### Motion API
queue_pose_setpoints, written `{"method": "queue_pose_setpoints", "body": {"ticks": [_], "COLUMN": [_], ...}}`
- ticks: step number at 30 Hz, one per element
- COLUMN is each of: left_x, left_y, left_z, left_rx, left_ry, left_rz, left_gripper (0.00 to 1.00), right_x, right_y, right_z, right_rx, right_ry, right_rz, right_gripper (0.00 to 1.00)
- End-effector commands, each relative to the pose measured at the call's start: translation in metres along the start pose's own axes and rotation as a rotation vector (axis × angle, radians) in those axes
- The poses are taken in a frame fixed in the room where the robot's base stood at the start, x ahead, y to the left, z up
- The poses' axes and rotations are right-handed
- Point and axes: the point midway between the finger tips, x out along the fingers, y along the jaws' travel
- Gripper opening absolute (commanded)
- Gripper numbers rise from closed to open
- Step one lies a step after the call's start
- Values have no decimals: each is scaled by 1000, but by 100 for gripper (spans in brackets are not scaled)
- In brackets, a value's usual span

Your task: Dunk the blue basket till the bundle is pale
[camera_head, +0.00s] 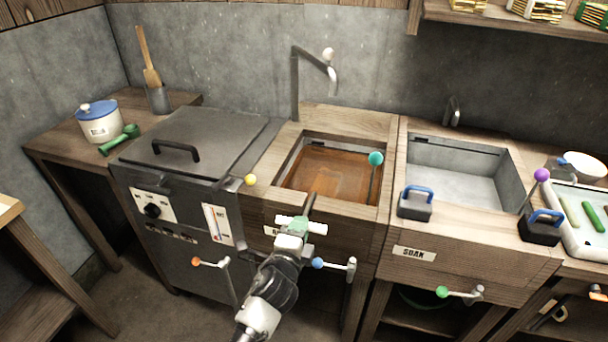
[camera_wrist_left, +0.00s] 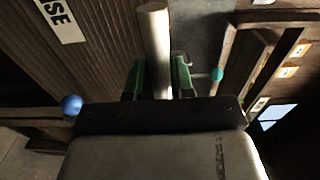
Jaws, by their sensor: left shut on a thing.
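My left gripper (camera_head: 302,224) is in front of the middle basin's wooden front and covers part of its label. Its green fingers, also in the left wrist view (camera_wrist_left: 158,78), are shut on a pale round bar (camera_wrist_left: 154,40). What the bar belongs to is unclear. A short grey piece rises just beyond the fingers in the head view. The middle basin (camera_head: 388,185) holds brown, murky liquid (camera_head: 325,172). I cannot make out a blue basket or a bundle in either view. My right gripper is not in view.
A lidded metal unit (camera_head: 195,140) stands left of the middle basin. The "SOAK" basin (camera_head: 460,170) is to its right. Blue-handled dark blocks (camera_head: 415,207) sit on the ledges. Levers with orange (camera_head: 196,262), blue (camera_head: 318,263) and green (camera_head: 443,291) balls stick out in front.

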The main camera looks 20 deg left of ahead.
Motion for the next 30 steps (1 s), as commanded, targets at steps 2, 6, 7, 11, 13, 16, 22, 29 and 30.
{"method": "queue_pose_setpoints", "body": {"ticks": [2,6,7,11,13,16,22,29,30], "left_x": [0,0,0,0,0,0,0,0,0], "left_y": [-20,-42,-46,-64,-74,-88,-115,-142,-144], "left_z": [0,0,0,0,0,0,0,0,0], "left_rx": [1,1,1,1,1,1,1,1,1], "left_ry": [1,2,2,3,3,3,3,4,3], "left_rz": [-5,-12,-13,-16,-17,-19,-21,-22,-21], "left_gripper": [8,8,8,8,8,8,8,8,8], "right_x": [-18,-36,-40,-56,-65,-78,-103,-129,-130], "right_y": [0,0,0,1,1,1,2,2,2], "right_z": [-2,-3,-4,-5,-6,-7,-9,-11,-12], "right_rx": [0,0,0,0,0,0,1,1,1], "right_ry": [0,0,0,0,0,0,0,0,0], "right_rz": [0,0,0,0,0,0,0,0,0], "right_gripper": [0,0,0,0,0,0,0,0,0]}}
